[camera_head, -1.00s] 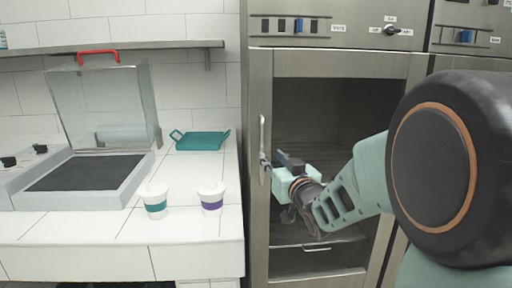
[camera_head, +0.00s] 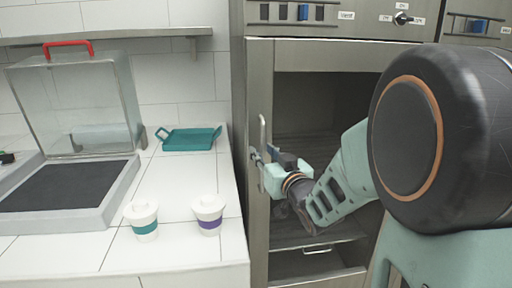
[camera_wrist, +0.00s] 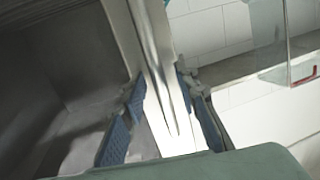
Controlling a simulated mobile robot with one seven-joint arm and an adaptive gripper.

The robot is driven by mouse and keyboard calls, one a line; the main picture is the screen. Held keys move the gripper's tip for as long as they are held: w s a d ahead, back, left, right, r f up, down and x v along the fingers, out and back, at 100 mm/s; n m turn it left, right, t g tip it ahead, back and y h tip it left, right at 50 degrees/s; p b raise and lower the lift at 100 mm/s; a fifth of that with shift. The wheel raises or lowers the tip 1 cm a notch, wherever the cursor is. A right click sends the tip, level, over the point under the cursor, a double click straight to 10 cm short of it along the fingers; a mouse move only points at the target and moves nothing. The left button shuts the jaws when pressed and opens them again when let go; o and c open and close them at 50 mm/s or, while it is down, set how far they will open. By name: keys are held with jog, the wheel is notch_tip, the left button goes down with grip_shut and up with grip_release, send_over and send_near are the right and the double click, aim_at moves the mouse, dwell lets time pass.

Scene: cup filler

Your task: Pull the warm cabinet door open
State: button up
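The warm cabinet door (camera_head: 258,215) is a steel frame around a dark glass pane (camera_head: 318,105). Its upright metal handle (camera_head: 262,133) is on the left side of the frame. I cannot tell whether the door is fully closed or slightly ajar. My gripper (camera_head: 257,160) is at the lower part of the handle, coming from the right. In the wrist view my gripper (camera_wrist: 163,105) has its blue pads apart, with the bright handle bar (camera_wrist: 158,60) running between them. Contact with both pads is not clear. My arm hides part of the door's right side.
Left of the cabinet is a white tiled counter (camera_head: 180,255) with two lidded cups, one teal-banded (camera_head: 142,222) and one purple-banded (camera_head: 208,216). A teal tray (camera_head: 188,140) and a clear-lidded case (camera_head: 75,110) stand behind. A control panel (camera_head: 340,15) is above the door.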

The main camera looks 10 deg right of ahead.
jog(key=shift+w, duration=0.35)
jog(key=shift+c, duration=0.3)
grip_shut()
